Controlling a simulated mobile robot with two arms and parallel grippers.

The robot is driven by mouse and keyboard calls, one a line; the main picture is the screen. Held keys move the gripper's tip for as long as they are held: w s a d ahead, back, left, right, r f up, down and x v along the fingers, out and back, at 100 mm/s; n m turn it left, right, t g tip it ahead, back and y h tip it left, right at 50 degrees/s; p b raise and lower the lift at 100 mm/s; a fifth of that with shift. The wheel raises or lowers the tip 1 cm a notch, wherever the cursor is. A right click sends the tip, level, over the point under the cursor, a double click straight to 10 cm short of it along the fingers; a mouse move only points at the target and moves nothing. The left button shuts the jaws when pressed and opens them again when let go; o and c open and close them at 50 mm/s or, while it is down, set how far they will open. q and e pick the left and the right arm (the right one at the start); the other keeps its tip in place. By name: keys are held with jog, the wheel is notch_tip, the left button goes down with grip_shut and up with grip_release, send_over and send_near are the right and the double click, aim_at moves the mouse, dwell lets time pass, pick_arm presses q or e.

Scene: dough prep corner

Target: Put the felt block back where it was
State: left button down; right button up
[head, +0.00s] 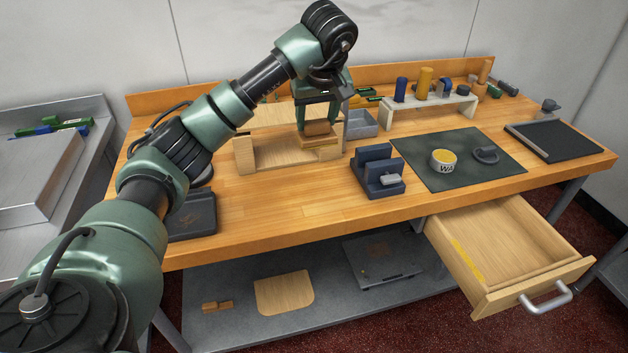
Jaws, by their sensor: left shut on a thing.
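My left gripper (318,120) reaches in from the left and is shut on a small brown block (317,129), which looks like the felt block. The block is between the fingers, just above or touching a small light wooden piece (320,142); I cannot tell which. This is at a low wooden stand (244,156) on the left half of the wooden bench (290,212). The gripper hides part of the block and of the stand behind it. My right gripper is not in view.
A dark blue slotted holder (379,172) and a green mat (466,176) with a round tin (443,161) are to the right. A grey bin (362,124) stands close behind. A white rack (430,103) is at the back. An open, empty drawer (510,240) juts out front right.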

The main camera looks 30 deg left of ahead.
pick_arm(q)
notch_tip(320, 180, down, 12)
jog(key=shift+r+p, duration=0.25)
jog(key=shift+p, duration=0.35)
notch_tip(320, 180, down, 3)
jog(key=shift+s+p, duration=0.15)
jog(key=shift+p, duration=0.15)
jog(key=shift+f, duration=0.35)
jog(key=c, duration=0.6)
grip_release()
jog(key=shift+f, duration=0.1)
jog(key=shift+o, duration=0.2)
